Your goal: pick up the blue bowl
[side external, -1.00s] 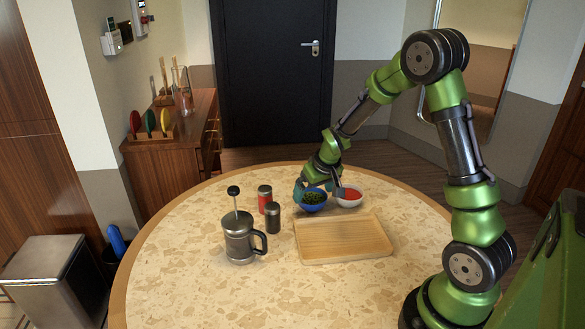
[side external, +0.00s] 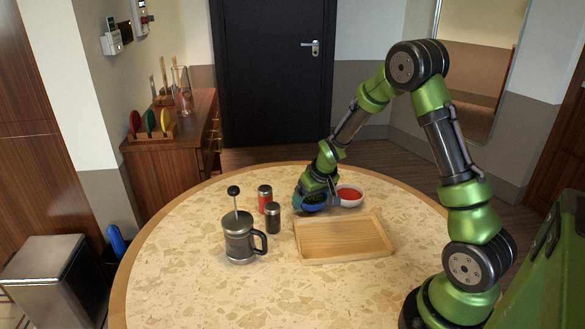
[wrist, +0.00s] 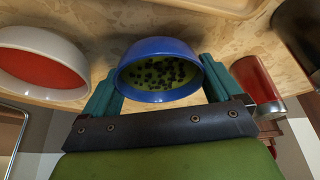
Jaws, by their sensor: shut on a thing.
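The blue bowl (side external: 314,208) stands on the round table near its far edge, behind the wooden tray. It holds green contents with dark bits. My gripper (side external: 315,200) is down over the bowl and partly hides it in the side view. In the wrist view the blue bowl (wrist: 158,48) sits between the two teal fingers of my gripper (wrist: 159,85), one on each side of it. The gripper is shut on the bowl. The bowl appears to rest on the table still.
A white bowl with red contents (side external: 349,197) is close on the right, also in the wrist view (wrist: 38,45). A red shaker (side external: 265,200), a dark shaker (side external: 273,219) and a metal press pot (side external: 239,242) stand left. The empty wooden tray (side external: 343,241) lies in front.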

